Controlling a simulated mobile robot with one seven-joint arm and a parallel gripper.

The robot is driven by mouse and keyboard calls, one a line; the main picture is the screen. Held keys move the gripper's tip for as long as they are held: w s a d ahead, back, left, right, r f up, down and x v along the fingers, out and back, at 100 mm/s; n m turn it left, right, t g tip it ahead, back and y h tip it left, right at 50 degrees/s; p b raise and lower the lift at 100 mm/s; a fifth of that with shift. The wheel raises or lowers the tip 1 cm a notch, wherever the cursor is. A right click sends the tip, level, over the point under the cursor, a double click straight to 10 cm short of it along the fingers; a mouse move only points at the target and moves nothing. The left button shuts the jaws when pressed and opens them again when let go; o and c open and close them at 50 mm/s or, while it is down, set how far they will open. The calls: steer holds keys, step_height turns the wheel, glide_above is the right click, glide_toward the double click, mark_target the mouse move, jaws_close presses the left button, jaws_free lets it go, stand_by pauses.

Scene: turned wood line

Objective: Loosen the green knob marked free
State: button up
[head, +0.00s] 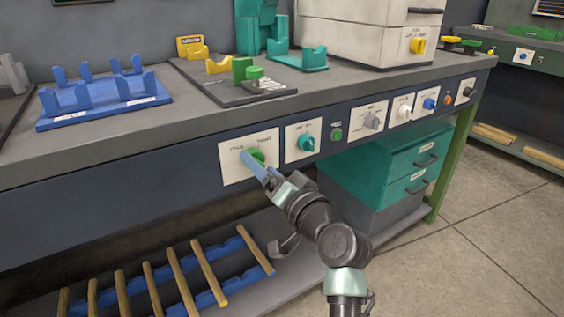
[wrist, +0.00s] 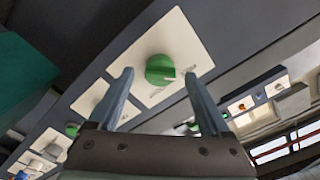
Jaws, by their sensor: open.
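The green knob (head: 258,155) sits on a white plate (head: 232,172) on the bench's dark front panel. Two small labels are printed on the plate; they are too small to read surely. In the wrist view the round green knob (wrist: 160,69) shows between the two blue-grey fingers, with a white mark at its lower right edge. My gripper (head: 251,162) is open in front of the plate and partly covers the knob in the head view. In the wrist view my gripper (wrist: 159,72) has a finger on each side of the knob, with gaps visible; contact does not show.
To the right on the panel are a teal knob (head: 306,142), a green button (head: 337,134), a grey switch (head: 373,121) and a blue knob (head: 430,104). A teal drawer cabinet (head: 370,165) stands under the bench. A low rack with wooden rods (head: 182,277) lies below.

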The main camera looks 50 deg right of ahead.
steer(key=p+v, duration=0.2)
steer(key=v, duration=0.9)
steer(key=shift+s+p, duration=0.35)
